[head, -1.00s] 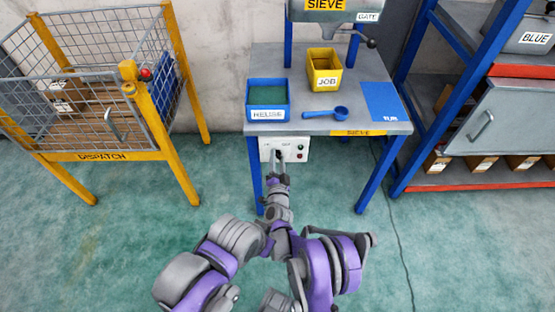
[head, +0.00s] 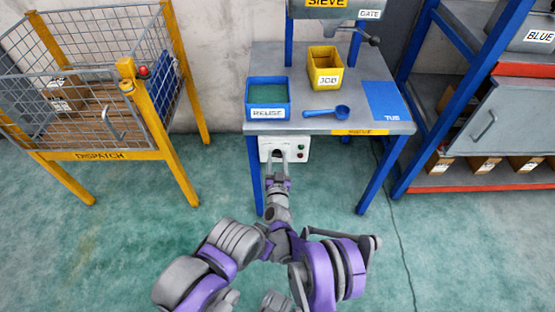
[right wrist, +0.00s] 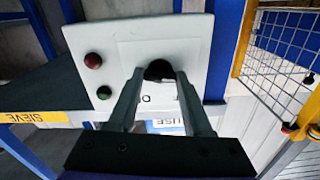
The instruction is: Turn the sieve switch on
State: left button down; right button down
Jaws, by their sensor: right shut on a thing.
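The white switch box (head: 297,142) hangs under the front edge of the sieve table, with a red and a green lamp on its right side. My right gripper (head: 277,158) reaches up to the box from below and is shut on its dark rotary knob. The right wrist view shows the black knob (right wrist: 158,71) between the two fingertips, and the box face (right wrist: 120,45) with the dull red lamp (right wrist: 93,61) and dark green lamp (right wrist: 104,93). The lettering around the knob is mostly hidden by the fingers, so the switch position cannot be read. My left gripper is not in view.
The sieve table (head: 382,62) carries a blue REUSE bin (head: 268,113), a yellow JOB bin (head: 325,80) and a blue scoop (head: 328,112). A yellow-framed DISPATCH cage (head: 100,155) stands left and a blue rack (head: 420,75) right. A cable runs over the floor right of my arm.

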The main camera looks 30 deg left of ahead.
jog(key=n, duration=0.3)
jog(key=shift+n, duration=2.3)
jog(key=shift+c, duration=1.6)
grip_release()
jog(key=shift+s, duration=0.1)
jog(key=p+v, duration=0.1)
jog(key=v, duration=0.9)
jog(key=shift+s, duration=0.3)
jog(key=shift+d, duration=0.1)
